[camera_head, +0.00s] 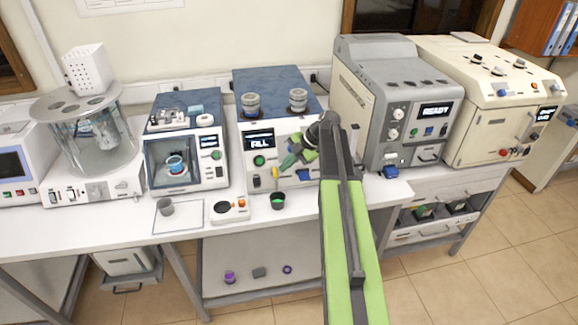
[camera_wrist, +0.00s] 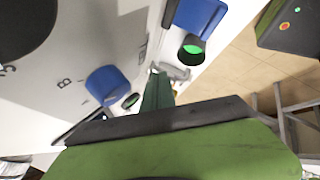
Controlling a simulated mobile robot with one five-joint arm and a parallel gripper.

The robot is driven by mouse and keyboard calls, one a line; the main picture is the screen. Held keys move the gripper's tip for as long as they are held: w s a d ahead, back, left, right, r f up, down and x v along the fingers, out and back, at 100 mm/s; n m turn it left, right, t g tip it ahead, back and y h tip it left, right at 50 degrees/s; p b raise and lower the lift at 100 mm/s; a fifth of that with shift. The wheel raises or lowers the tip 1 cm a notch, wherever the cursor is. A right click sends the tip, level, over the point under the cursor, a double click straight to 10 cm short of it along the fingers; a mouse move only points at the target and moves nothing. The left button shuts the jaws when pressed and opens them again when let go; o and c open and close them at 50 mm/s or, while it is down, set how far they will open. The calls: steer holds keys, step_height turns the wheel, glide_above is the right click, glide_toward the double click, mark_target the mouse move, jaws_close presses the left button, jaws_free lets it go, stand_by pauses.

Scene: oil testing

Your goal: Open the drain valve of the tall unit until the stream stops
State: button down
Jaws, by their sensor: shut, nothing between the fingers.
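The unit with the blue top and a display reading FILL (camera_head: 259,141) stands mid-bench in the head view. I cannot tell for sure that it is the tall unit. My gripper (camera_head: 285,163) is at its front; its green fingers (camera_wrist: 156,80) are shut and empty. In the wrist view a metal tap-like part (camera_wrist: 172,71) is close beside the fingertips; whether they touch I cannot tell. A blue knob (camera_wrist: 105,85) is on the panel near a letter B. A dark cup with bright green contents (camera_head: 278,201) stands below the unit's front, also in the wrist view (camera_wrist: 192,48). I cannot make out a stream.
A grey unit reading READY (camera_head: 407,145) stands right of my arm, with a cream unit (camera_head: 489,125) beyond. A smaller unit (camera_head: 184,140) and a glass bath (camera_head: 92,140) stand left.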

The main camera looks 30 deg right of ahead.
steer(key=shift+a, duration=0.1)
steer(key=shift+s+a, duration=0.3)
steer(key=shift+a, duration=0.35)
steer(key=p+v, duration=1.3)
steer(key=v, duration=0.5)
steer(key=shift+d+f+p, duration=0.25)
steer(key=shift+d+p, duration=0.15)
